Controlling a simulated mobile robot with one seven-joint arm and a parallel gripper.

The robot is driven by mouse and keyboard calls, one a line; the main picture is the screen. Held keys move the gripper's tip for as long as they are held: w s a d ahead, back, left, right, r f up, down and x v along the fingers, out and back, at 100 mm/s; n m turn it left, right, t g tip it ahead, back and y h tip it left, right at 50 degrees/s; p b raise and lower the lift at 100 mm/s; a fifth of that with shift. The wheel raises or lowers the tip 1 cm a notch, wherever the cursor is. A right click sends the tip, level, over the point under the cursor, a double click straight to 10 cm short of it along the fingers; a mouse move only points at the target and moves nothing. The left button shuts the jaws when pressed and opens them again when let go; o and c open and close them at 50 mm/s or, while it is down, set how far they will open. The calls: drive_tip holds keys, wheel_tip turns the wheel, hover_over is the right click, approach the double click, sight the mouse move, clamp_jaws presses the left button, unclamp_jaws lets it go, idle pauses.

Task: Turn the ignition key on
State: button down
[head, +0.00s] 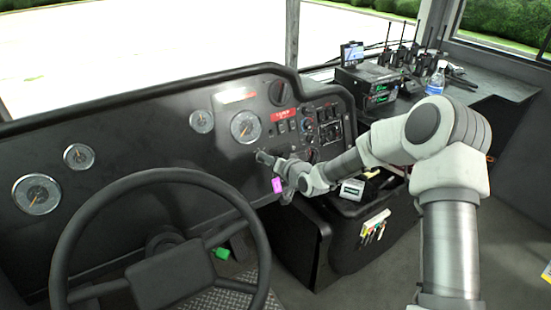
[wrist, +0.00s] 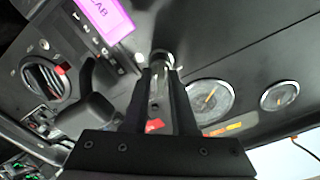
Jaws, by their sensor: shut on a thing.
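My gripper (head: 266,159) is at the dashboard panel (head: 226,146), below the round gauges and to the right of the steering wheel. In the wrist view its two dark fingers (wrist: 162,78) are shut on the ignition key, with the silver round ignition switch (wrist: 161,56) just past the fingertips. The fingers cover most of the key, so its turn angle cannot be told.
The steering wheel (head: 164,172) stands close on the left of the arm. Gauges (head: 245,127), a red-labelled panel (head: 284,115) and switches surround the gripper. A console with a radio (head: 372,88), handsets and a spray bottle (head: 437,78) lies to the right.

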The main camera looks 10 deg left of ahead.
idle(0.4)
drive_tip(key=c, duration=1)
unclamp_jaws()
drive_tip(key=p+v, duration=0.3)
drive_tip(key=v, duration=1.4)
drive_tip(key=shift+s+d, duration=0.1)
drive_tip(key=shift+s, duration=0.15)
